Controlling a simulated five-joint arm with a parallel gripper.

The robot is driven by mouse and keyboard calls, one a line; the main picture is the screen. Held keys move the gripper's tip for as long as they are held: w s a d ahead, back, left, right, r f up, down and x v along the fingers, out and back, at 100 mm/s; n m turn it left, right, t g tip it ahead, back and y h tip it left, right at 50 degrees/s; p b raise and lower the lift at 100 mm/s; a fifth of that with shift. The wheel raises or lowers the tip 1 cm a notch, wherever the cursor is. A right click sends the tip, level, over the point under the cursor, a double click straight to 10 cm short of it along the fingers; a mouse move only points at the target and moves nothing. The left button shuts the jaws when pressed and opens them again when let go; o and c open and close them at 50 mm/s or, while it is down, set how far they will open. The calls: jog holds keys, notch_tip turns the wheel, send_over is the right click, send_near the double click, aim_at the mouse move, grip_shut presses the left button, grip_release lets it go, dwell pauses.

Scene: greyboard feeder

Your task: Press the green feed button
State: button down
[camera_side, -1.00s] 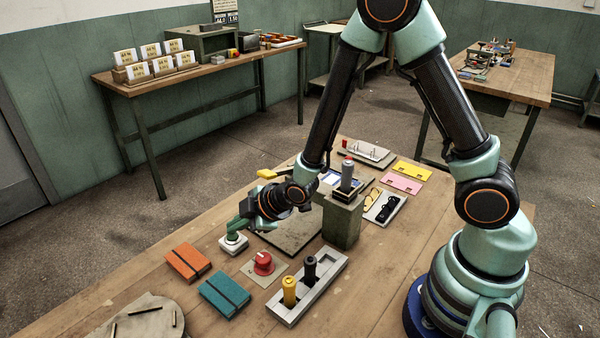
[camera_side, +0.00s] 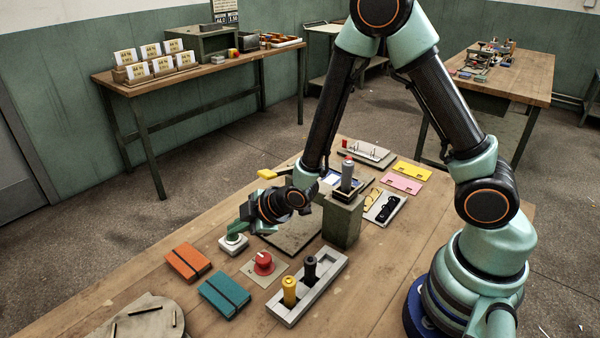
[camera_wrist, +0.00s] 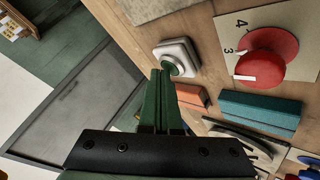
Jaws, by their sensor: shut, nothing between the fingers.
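The green feed button (camera_wrist: 172,68) sits in a white square housing (camera_wrist: 187,53) on the wooden table. In the side view the housing (camera_side: 233,246) stands behind the orange notebook, with the button (camera_side: 233,237) partly hidden by my gripper. My gripper (camera_side: 236,228) is just above the button there. In the wrist view my gripper (camera_wrist: 161,74) has its green fingers together, with nothing between them, and their tips appear right beside the button. I cannot tell for sure whether they touch it.
A red knob (camera_side: 263,262) on a plate, an orange notebook (camera_side: 187,262) and a teal notebook (camera_side: 224,295) lie near the button. A grey tray (camera_side: 322,284) holds a yellow and a black handle. A grey-green block (camera_side: 343,222) stands to the right. The table's left front is partly clear.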

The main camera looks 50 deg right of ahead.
jog(key=shift+r, duration=0.1)
dwell(0.3)
jog(key=shift+r, duration=0.75)
jog(key=shift+r, duration=2.55)
jog(key=shift+r, duration=0.1)
notch_tip(320, 180, up, 10)
jog(key=f+m+g+h, duration=0.1)
jog(key=m, duration=0.4)
send_over(238, 237)
jog(key=s+d, duration=0.5)
jog(key=s+d+r+m+g, duration=0.1)
jog(key=s+d+r+m, duration=0.2)
jog(key=s, duration=0.2)
jog(key=s+d+r+m+g+h, duration=0.1)
jog(key=s+d+r+m, duration=0.2)
jog(key=s, duration=0.2)
jog(key=shift+s, duration=0.25)
